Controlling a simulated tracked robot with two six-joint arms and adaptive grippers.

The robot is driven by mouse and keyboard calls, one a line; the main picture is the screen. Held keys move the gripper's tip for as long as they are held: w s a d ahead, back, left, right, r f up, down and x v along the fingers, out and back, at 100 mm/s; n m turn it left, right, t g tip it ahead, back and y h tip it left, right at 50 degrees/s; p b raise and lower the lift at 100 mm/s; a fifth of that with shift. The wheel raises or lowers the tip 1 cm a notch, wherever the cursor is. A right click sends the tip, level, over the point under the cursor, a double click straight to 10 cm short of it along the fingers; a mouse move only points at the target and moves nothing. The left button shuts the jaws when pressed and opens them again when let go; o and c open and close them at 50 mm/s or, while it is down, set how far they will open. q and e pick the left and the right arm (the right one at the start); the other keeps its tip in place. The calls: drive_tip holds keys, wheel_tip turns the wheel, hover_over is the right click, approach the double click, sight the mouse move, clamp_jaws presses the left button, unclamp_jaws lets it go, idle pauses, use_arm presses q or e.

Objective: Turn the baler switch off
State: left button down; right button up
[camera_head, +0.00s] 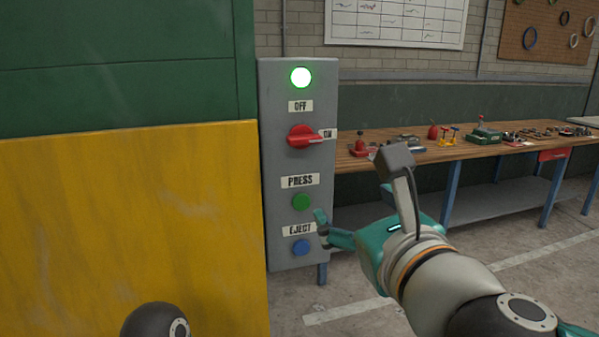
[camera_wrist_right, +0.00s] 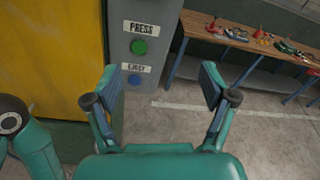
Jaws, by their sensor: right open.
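The red rotary baler switch (camera_head: 304,136) is on the grey control panel (camera_head: 273,180), with its handle pointing right to the ON label (camera_head: 328,134). The OFF label (camera_head: 300,106) is above it. A green lamp (camera_head: 300,77) glows at the panel's top. My right gripper (camera_head: 324,228) is in front of the panel's lower right, well below the switch. In the right wrist view its fingers (camera_wrist_right: 168,88) are spread with nothing between them. The switch is out of that view. My left gripper is not visible.
Below the switch are the green PRESS button (camera_head: 301,202) and the blue EJECT button (camera_head: 301,247), close to my right gripper. The yellow and green baler (camera_head: 130,220) fills the left. A workbench (camera_head: 400,155) with tools stands at right. Concrete floor between is clear.

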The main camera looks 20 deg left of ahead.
drive_tip(key=s+r+m+y, duration=0.2)
drive_tip(key=s+r, duration=0.2)
drive_tip(key=r, duration=0.1)
drive_tip(key=p, duration=0.3)
approach(306, 140)
drive_tip(key=x, duration=0.9)
drive_tip(key=shift+w+a, duration=0.2)
drive_tip(key=shift+w, duration=0.1)
